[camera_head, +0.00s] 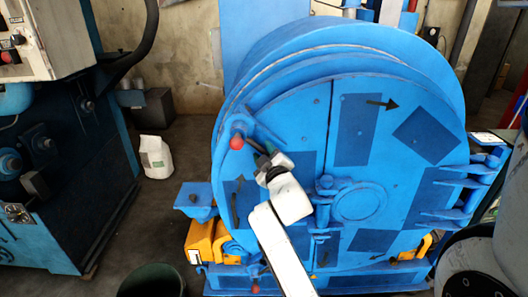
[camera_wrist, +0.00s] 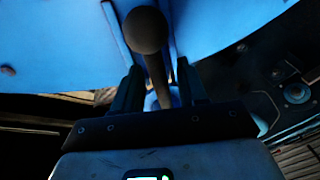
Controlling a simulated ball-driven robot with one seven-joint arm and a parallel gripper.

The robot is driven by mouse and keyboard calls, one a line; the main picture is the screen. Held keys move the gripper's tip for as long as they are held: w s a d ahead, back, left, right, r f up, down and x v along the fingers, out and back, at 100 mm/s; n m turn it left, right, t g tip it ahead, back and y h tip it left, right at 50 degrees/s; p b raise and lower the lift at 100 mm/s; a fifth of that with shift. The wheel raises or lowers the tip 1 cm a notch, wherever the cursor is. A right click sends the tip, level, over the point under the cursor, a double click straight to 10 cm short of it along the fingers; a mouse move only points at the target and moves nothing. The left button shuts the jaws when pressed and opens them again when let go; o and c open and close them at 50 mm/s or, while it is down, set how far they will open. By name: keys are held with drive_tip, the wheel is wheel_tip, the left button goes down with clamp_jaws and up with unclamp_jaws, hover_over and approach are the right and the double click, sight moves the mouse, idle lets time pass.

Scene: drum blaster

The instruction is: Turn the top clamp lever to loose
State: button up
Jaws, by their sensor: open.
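The top clamp lever (camera_head: 237,141) has a red ball knob and sits at the upper left edge of the round blue drum door (camera_head: 400,200). In the wrist view the lever (camera_wrist: 146,32) shows as a dark ball on a rod. The rod runs down between the two fingers of my gripper (camera_wrist: 160,78), with the ball beyond the fingertips. The jaws are apart, and I cannot tell whether either finger touches the rod. In the head view my gripper (camera_head: 266,155) is just to the right of and below the knob, partly hiding the lever's mount.
Another red-knobbed lever (camera_head: 255,288) is at the door's lower left. Hinges (camera_head: 460,195) are on the door's right side. A blue machine (camera_head: 60,180) stands to the left, with a white container (camera_head: 156,158) on the floor between. A dark bin (camera_head: 152,281) is at the bottom.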

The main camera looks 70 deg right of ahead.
drive_tip(key=shift+w+d, duration=0.2)
drive_tip(key=shift+d, duration=0.1)
drive_tip(key=shift+c, duration=0.2)
clamp_jaws()
idle(0.3)
